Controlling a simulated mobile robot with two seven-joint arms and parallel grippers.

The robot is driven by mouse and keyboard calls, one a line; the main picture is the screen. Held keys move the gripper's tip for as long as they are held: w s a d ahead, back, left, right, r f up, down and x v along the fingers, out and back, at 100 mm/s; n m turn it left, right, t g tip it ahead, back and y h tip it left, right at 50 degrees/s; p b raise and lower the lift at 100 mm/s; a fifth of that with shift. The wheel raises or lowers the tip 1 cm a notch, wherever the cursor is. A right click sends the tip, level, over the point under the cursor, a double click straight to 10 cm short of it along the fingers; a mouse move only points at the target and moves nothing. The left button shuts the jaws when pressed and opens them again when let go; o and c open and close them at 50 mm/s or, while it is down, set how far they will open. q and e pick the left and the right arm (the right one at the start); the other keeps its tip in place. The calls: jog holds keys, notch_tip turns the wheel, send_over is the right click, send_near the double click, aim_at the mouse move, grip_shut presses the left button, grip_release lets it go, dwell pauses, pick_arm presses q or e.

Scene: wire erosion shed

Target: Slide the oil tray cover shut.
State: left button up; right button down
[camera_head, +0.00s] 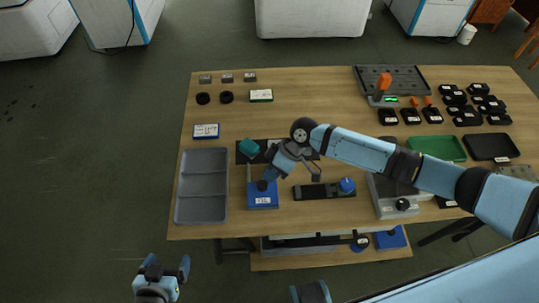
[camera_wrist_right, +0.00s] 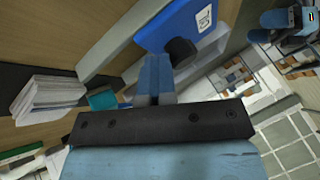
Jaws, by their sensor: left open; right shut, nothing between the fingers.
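A blue cover with a black knob and a white label (camera_head: 263,199) lies near the front edge of the table; I take it for the oil tray cover. It also shows in the right wrist view (camera_wrist_right: 160,30), with its black knob (camera_wrist_right: 181,52). My right gripper (camera_head: 268,175) is shut and empty, fingers pointing down just behind the knob. In the right wrist view the closed fingers (camera_wrist_right: 155,70) are close beside the knob; I cannot tell whether they touch it. The tray under the cover is mostly hidden. My left gripper (camera_head: 167,265) is open and empty, in front of the table.
A grey compartment tray (camera_head: 203,185) lies left of the cover. A black bar with a blue knob (camera_head: 325,190) and a grey box (camera_head: 388,208) lie to its right. A teal block (camera_head: 249,147) is behind it. My right forearm crosses the table's right half.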

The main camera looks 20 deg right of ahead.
jog(key=shift+s+f, duration=0.15)
jog(key=shift+s, duration=0.1)
jog(key=shift+w+d+r, duration=0.1)
jog(key=shift+d+r, duration=0.05)
jog(key=shift+r, duration=0.05)
jog(key=v, duration=1.3)
jog(key=shift+w+r+b, duration=0.15)
jog(key=shift+r+b, duration=0.1)
jog(key=shift+b, duration=0.1)
jog(key=shift+d, duration=0.1)
